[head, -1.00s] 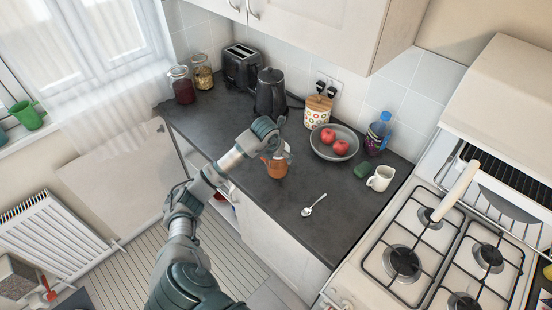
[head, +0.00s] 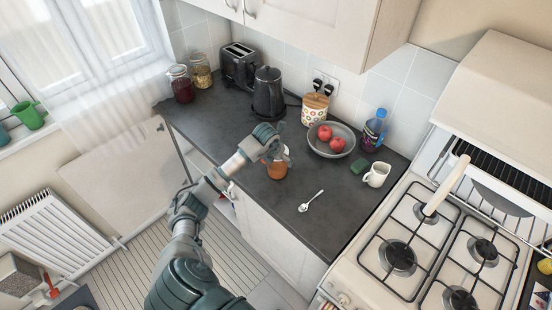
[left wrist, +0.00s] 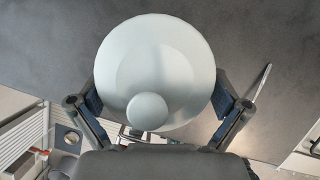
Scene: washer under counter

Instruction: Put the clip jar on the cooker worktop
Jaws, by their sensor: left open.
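A jar with an orange-brown body (head: 277,171), which I take as the clip jar, stands upright on the dark worktop (head: 230,135) near its front edge. My left gripper (head: 276,154) is over its top and hides part of it. In the left wrist view the jar's pale round lid (left wrist: 160,65) with a knob fills the middle. The open fingers of my left gripper (left wrist: 160,108) are on either side of the lid; contact is not clear. The cooker (head: 365,285) stands at the right, beside this worktop. My right gripper is not in view.
A kettle (head: 268,95), toaster (head: 238,65) and two glass jars (head: 181,88) stand farther back. A dark surface (head: 541,290) shows beyond the cooker.

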